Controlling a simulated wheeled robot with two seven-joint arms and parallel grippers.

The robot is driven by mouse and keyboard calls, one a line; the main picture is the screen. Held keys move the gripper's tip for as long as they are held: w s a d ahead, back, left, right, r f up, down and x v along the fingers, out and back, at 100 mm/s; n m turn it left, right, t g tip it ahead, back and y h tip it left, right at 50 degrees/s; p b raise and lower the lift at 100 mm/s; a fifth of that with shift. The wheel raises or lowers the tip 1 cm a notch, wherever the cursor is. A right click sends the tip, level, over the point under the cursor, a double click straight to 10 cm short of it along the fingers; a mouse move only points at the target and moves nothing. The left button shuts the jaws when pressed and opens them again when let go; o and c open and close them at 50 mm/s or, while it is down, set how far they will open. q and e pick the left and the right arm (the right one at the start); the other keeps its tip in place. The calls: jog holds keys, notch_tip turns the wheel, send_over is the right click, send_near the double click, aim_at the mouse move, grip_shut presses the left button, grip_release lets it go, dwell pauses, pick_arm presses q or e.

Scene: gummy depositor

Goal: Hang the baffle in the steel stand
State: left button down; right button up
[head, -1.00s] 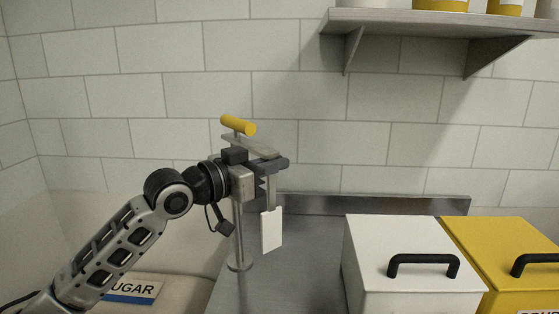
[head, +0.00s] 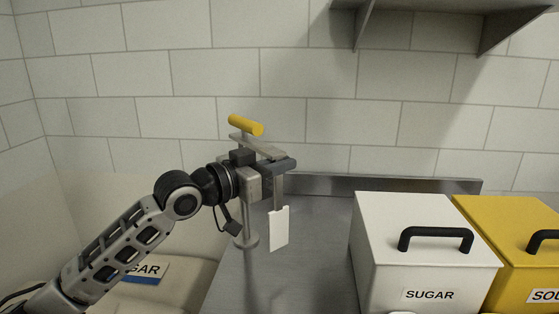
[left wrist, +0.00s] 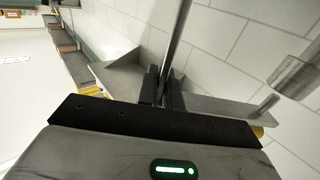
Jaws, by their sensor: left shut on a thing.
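The baffle has a yellow handle (head: 245,125) on top, a flat grey bar below it, and a steel stem with a white plate (head: 279,229) at the bottom. My left gripper (head: 279,168) is shut on its stem, and the plate hangs in the air over the bench. In the left wrist view the stem (left wrist: 177,40) runs between the shut fingers (left wrist: 162,88). The steel stand's round base (head: 245,242) and lower post show just behind and below my left wrist. The stand's top is hidden by the gripper, so I cannot tell whether the baffle touches it. My right gripper is out of view.
A white SUGAR box (head: 385,235) and a yellow box (head: 500,225), both with black handles, stand to the right. A low steel upstand (head: 400,185) runs along the tiled wall. A shelf (head: 450,4) juts out above. The bench (head: 300,285) is clear in front of the stand.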

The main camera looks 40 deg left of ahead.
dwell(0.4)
pick_arm(q)
jog(key=shift+f, duration=0.1)
jog(key=shift+f+b, duration=0.95)
jog(key=shift+f, duration=0.4)
jog(key=c, duration=1.5)
grip_release()
